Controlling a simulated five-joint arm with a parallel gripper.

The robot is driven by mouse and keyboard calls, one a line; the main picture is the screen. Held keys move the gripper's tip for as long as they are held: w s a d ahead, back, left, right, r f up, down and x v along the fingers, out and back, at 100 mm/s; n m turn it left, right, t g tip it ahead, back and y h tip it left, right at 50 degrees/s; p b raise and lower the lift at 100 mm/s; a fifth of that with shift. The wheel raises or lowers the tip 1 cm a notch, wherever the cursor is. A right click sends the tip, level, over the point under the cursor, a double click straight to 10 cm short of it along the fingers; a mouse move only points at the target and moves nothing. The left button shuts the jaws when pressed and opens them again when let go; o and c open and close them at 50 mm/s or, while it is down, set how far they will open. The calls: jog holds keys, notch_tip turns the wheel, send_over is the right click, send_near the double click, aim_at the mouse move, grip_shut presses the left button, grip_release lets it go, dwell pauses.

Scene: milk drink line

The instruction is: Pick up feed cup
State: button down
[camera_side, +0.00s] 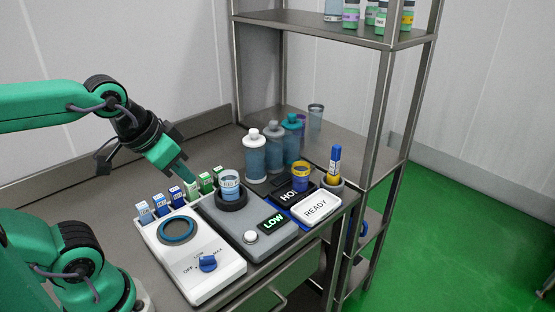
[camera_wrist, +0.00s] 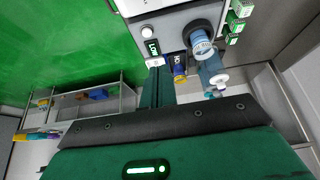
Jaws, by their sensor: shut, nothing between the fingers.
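The feed cup (camera_side: 230,183), a clear cup with a pale lettered band, stands upright in a dark ring on the grey device with the LOW display. It also shows in the wrist view (camera_wrist: 201,43), near the top right. My gripper (camera_side: 186,178) is shut and empty, above the row of small boxes and to the left of the cup, apart from it. In the wrist view the shut green fingers (camera_wrist: 158,88) point up the picture, left of the cup.
Small blue and green boxes (camera_side: 176,194) stand behind the white dial unit (camera_side: 190,260). Several bottles (camera_side: 255,155) stand behind the cup. A metal shelf (camera_side: 340,145) stands behind.

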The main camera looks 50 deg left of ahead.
jog(key=c, duration=0.6)
grip_release()
jog(key=g, duration=0.5)
send_near(230, 188)
jog(key=w+a+f, duration=0.1)
jog(key=w+a, duration=0.1)
jog(key=shift+w+a+f+g, duration=0.15)
jog(key=shift+w+f+g, duration=0.15)
jog(key=shift+f, duration=0.25)
jog(key=shift+f, duration=0.1)
jog(key=shift+f, duration=1.25)
